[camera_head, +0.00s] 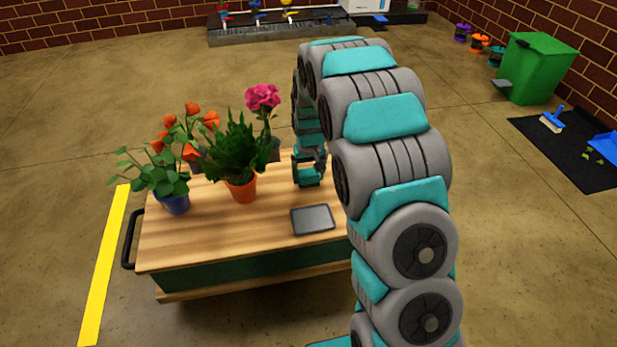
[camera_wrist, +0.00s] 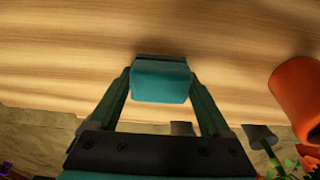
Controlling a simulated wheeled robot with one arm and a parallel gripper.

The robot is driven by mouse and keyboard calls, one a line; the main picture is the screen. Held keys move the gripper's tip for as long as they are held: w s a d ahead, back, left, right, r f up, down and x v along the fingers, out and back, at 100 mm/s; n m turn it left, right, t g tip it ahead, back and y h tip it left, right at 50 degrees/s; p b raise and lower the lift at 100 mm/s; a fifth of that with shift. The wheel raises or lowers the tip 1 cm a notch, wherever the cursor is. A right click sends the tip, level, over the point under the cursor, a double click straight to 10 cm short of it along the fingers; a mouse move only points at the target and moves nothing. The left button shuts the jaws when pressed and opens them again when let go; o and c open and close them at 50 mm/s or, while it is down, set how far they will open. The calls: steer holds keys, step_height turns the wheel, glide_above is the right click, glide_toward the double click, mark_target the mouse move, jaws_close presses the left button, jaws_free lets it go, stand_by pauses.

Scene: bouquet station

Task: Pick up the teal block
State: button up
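The teal block (camera_wrist: 160,82) shows in the wrist view, between the two fingers of my gripper (camera_wrist: 161,88), over the wooden tabletop. The fingertips stand close at its left and right sides. I cannot tell whether they press on it or whether the block touches the table. In the head view my gripper (camera_head: 308,178) is low over the back right part of the wooden table (camera_head: 225,240), and the block cannot be told apart from the teal gripper there.
An orange pot with a green plant (camera_head: 243,188), a blue pot with orange flowers (camera_head: 174,203) and a pink flower (camera_head: 263,97) stand left of my gripper. A grey tray (camera_head: 313,219) lies in front of it. The front left tabletop is clear.

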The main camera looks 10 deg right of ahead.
mark_target(308, 171)
steer(key=c, duration=0.9)
steer(key=shift+c, duration=0.2)
steer(key=shift+r, duration=0.1)
steer(key=shift+r, duration=0.45)
step_height(308, 171, up, 3)
steer(key=shift+f, duration=0.15)
steer(key=s+d, duration=0.1)
steer(key=s, duration=0.4)
steer(key=s+d+p, duration=0.1)
steer(key=s+d, duration=0.1)
steer(key=s, duration=0.3)
steer(key=s+d+r, duration=0.1)
steer(key=s+d, duration=0.1)
steer(key=s, duration=0.3)
steer(key=shift+s+r, duration=0.1)
steer(key=shift+s, duration=0.05)
